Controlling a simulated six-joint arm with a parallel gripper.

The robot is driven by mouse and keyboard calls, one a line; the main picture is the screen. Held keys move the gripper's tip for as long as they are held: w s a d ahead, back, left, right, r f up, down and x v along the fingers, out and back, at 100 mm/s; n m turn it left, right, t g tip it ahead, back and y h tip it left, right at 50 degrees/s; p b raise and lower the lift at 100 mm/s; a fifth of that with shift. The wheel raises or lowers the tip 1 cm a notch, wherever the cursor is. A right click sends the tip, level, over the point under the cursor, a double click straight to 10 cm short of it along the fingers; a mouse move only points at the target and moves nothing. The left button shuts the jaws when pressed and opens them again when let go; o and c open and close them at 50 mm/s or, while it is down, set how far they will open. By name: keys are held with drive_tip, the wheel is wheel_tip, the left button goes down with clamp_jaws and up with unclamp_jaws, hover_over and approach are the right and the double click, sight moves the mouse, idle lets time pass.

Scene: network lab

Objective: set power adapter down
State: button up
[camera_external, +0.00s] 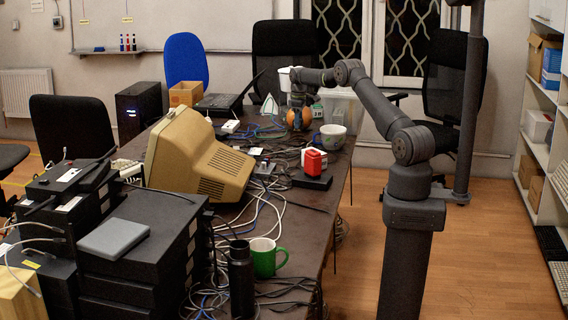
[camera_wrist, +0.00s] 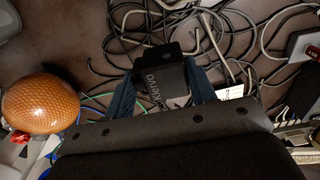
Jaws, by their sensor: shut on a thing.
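The power adapter (camera_wrist: 160,84) is a black box with pale lettering on its face. In the wrist view it sits between the two bluish fingers of my gripper (camera_wrist: 160,74), which is shut on it. In the external view my gripper (camera_external: 299,112) is low over the far part of the dark table (camera_external: 318,212), beside an orange ball. The adapter cannot be made out there. Whether it touches the table or hangs just above it, I cannot tell.
The orange ball (camera_wrist: 42,103) is left of my gripper in the wrist view. Loose cables (camera_wrist: 222,40) lie beneath and around the adapter. In the external view a patterned bowl (camera_external: 333,138) and a red-and-white item (camera_external: 314,160) stand nearby. A beige monitor (camera_external: 200,160) is further left.

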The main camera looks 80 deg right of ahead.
drive_tip(key=w+f, duration=0.1)
drive_tip(key=w, duration=0.1)
drive_tip(key=w+a+f, duration=0.1)
drive_tip(key=w+f, duration=0.2)
drive_tip(key=w, duration=0.2)
drive_tip(key=shift+a+f, duration=0.25)
drive_tip(key=shift+a, duration=0.15)
drive_tip(key=shift+f, duration=1.95)
drive_tip(key=shift+f, duration=0.1)
drive_tip(key=o, duration=1.1)
drive_tip(key=shift+c, duration=0.2)
wheel_tip(320, 180, up, 12)
